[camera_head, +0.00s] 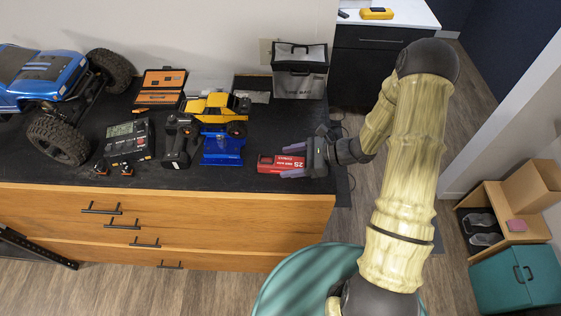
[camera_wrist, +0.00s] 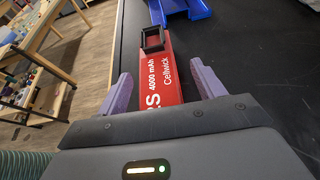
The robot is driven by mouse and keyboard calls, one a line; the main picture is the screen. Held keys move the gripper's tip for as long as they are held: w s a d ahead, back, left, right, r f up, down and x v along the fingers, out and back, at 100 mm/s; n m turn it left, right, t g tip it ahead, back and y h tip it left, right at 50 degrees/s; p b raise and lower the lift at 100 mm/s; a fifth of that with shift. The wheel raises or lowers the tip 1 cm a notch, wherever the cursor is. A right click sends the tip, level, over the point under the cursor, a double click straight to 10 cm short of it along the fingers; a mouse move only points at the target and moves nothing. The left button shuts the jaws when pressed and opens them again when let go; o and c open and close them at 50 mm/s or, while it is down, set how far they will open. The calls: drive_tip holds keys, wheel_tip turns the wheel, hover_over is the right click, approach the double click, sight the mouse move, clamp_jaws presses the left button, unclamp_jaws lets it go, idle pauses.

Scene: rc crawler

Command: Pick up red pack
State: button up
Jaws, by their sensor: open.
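The red pack (camera_head: 283,163) is a red box with white lettering, lying on the black-topped counter near its right front edge. In the wrist view the red pack (camera_wrist: 165,85) lies lengthwise between the two purple fingers, with a dark square piece at its far end. My gripper (camera_head: 289,160) is open, with one finger on each side of the pack's near end. In the wrist view my gripper (camera_wrist: 160,88) shows gaps between the fingers and the pack. The pack's near end is hidden behind the gripper body.
A blue stand (camera_head: 222,150) is just left of the pack, with a yellow toy crawler (camera_head: 215,108) behind it.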

sight(292, 162)
drive_tip(key=shift+d, duration=0.25)
drive_tip(key=shift+s, duration=0.1)
drive_tip(key=shift+a, duration=0.15)
drive_tip(key=shift+a, duration=0.1)
drive_tip(key=c, duration=0.4)
drive_tip(key=shift+s, duration=0.15)
drive_tip(key=c, duration=0.9)
drive_tip(key=shift+r, duration=0.5)
wheel_tip(292, 162, up, 9)
drive_tip(key=b, duration=0.3)
